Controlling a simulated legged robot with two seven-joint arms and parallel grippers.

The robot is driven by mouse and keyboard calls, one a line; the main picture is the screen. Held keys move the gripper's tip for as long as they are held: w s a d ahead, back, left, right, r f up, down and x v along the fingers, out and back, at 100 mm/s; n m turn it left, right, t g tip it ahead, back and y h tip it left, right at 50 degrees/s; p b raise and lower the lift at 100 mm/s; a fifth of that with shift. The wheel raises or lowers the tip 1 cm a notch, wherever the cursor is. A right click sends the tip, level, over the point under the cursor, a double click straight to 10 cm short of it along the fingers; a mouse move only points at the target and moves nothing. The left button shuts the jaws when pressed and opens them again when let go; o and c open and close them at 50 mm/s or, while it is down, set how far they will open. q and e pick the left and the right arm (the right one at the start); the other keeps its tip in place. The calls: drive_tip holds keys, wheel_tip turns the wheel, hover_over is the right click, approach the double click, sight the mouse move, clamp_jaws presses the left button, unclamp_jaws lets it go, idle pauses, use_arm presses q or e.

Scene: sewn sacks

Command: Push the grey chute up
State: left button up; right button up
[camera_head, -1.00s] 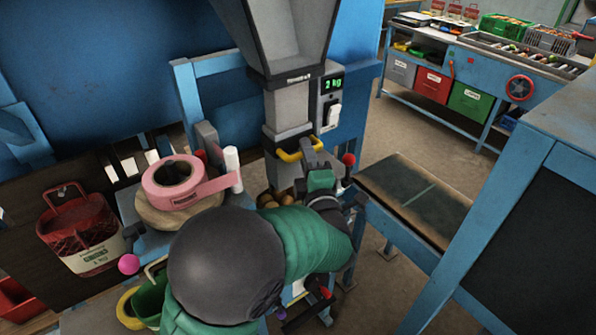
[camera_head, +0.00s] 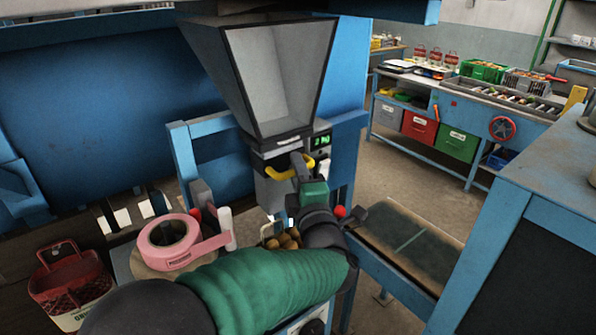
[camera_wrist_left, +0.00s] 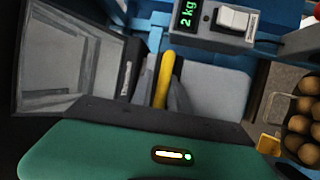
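The grey chute (camera_head: 270,190) hangs under the wide grey hopper (camera_head: 272,75), its top close to the hopper's lower end. A yellow handle (camera_head: 279,173) sticks out from its front. My left gripper (camera_head: 302,167) is at this handle, and my green-sleeved arm hides part of the chute's lower end. In the left wrist view, the yellow handle (camera_wrist_left: 167,72) lies between the dark fingers (camera_wrist_left: 165,95), which look closed on it. The grey chute (camera_wrist_left: 215,85) shows beside them. My right gripper is not in view.
Several potatoes (camera_head: 284,240) lie below the chute. A display reading 2 kg (camera_head: 321,141) is beside it. A pink tape roll (camera_head: 165,243) and red basket (camera_head: 70,280) are at left. A dark-topped blue bench (camera_head: 410,240) is at right.

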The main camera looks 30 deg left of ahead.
use_arm(q)
drive_tip(key=o, duration=0.3)
drive_tip(key=shift+r, duration=0.1)
drive_tip(key=shift+o, duration=0.2)
drive_tip(key=shift+s+d+f, duration=0.2)
drive_tip(key=shift+f, duration=0.05)
drive_tip(key=b+v, duration=0.4)
drive_tip(key=v, duration=1.2)
drive_tip(key=shift+s+r, duration=0.15)
